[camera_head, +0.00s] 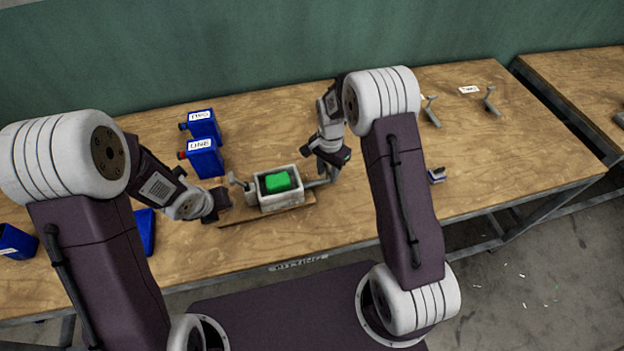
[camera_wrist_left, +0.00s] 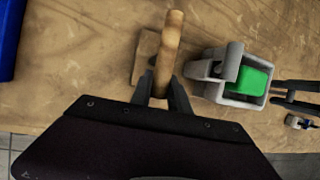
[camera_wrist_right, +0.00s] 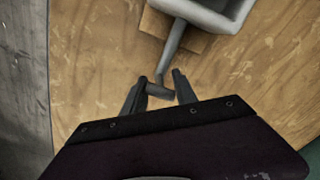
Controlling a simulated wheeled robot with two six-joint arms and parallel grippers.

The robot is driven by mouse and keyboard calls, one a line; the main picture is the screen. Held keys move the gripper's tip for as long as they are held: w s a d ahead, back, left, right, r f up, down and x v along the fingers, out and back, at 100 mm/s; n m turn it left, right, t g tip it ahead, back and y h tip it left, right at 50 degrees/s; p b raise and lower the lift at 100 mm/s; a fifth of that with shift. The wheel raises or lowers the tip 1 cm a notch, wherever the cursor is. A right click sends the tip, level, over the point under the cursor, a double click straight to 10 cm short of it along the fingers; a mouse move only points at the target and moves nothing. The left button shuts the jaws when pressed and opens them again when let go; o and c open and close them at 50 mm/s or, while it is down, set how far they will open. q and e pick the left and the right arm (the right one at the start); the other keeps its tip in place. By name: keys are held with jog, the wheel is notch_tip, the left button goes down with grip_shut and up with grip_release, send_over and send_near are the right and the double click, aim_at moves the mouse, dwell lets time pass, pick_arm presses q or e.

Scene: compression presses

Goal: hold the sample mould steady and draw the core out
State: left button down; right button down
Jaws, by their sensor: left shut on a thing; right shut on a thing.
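The sample mould is a pale grey open box (camera_head: 267,199) on a wooden board (camera_head: 240,217); a green block (camera_head: 278,182) sits inside it. The mould also shows in the left wrist view (camera_wrist_left: 240,96). My left gripper (camera_head: 221,198) is left of the mould, shut on a wooden handle (camera_wrist_left: 169,48). How this handle joins the mould or core is hidden. My right gripper (camera_head: 332,172) is right of the mould, shut on the crosspiece (camera_wrist_right: 160,91) at the end of a grey bar (camera_wrist_right: 173,47) that runs out from the mould.
Blue containers (camera_head: 204,160) with white labels stand behind and left of the mould. A grey bracket-like piece (camera_head: 431,113) and a similar one (camera_head: 491,102) stand at the back right. A small blue-and-grey item (camera_head: 436,175) lies right of my right arm. The wooden table (camera_head: 520,150) is largely clear there.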

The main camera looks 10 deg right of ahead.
pick_arm(q)
jog(key=shift+a, duration=0.1)
pick_arm(e)
jog(key=shift+w+d, duration=0.1)
jog(key=shift+d, duration=1.6)
jog(key=c, duration=0.9)
grip_release()
pick_arm(q)
jog(key=c, duration=1.2)
grip_release()
jog(key=shift+o, duration=0.2)
pick_arm(e)
notch_tip(320, 180, up, 12)
